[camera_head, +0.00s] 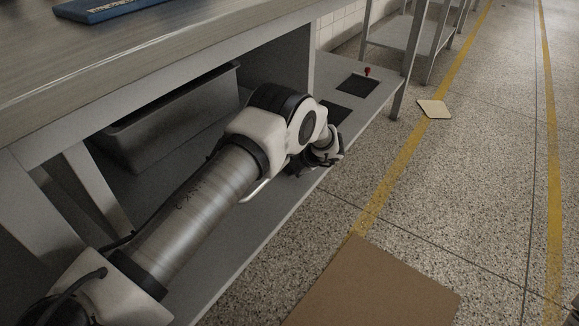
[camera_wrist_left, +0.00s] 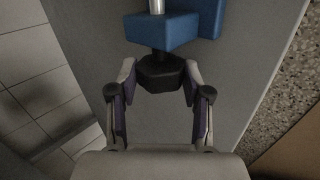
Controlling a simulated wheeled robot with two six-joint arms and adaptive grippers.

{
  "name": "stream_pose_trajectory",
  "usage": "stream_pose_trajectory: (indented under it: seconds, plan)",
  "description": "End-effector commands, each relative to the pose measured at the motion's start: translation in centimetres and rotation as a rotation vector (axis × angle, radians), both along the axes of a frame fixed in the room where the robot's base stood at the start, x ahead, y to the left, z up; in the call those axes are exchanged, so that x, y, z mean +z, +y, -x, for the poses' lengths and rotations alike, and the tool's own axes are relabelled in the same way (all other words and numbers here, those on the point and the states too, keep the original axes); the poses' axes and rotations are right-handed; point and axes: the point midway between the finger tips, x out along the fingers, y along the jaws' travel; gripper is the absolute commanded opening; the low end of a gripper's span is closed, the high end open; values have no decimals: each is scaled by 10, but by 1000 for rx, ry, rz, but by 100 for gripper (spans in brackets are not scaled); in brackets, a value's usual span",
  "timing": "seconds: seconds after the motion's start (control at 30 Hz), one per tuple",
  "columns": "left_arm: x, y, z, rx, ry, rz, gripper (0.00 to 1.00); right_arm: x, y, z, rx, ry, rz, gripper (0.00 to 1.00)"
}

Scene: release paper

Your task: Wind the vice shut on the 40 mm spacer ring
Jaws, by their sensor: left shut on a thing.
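The blue vice (camera_wrist_left: 162,32) shows in the left wrist view at the top, with a bright metal rod (camera_wrist_left: 157,6) at its upper edge. A black faceted knob (camera_wrist_left: 161,70) sits on the near side of the vice. My left gripper (camera_wrist_left: 159,82) is shut on this knob, one finger on each side. In the head view my left gripper (camera_head: 303,166) is small and dark, low by the shelf edge, and my own arm hides the vice there. The spacer ring is not visible in either view. My right gripper is not in view.
The workbench (camera_head: 230,32) overhangs the lower shelf (camera_head: 262,225). A grey bin (camera_head: 165,118) stands on the shelf behind my arm. Black pads (camera_head: 357,86) and a small red-topped thing (camera_head: 367,71) lie farther along. Brown board (camera_head: 380,285) covers the floor at front.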

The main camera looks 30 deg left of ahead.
Motion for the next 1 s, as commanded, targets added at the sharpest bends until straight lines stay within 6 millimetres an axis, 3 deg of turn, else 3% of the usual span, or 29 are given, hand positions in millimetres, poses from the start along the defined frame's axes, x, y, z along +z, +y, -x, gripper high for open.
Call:
stream_pose_trajectory:
  seconds: [0.3,0.57,0.6,0.63,1.0]
  plan:
    - [-7,-3,1,-3,-15,-239,14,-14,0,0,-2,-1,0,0]
    - [-4,-3,1,0,-17,-247,14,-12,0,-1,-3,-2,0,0]
    - [-4,-3,1,-1,-16,-247,63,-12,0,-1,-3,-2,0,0]
    - [-4,-3,1,-1,-16,-247,73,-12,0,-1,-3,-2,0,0]
    - [-3,-3,1,0,-16,-239,73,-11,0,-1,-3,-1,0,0]
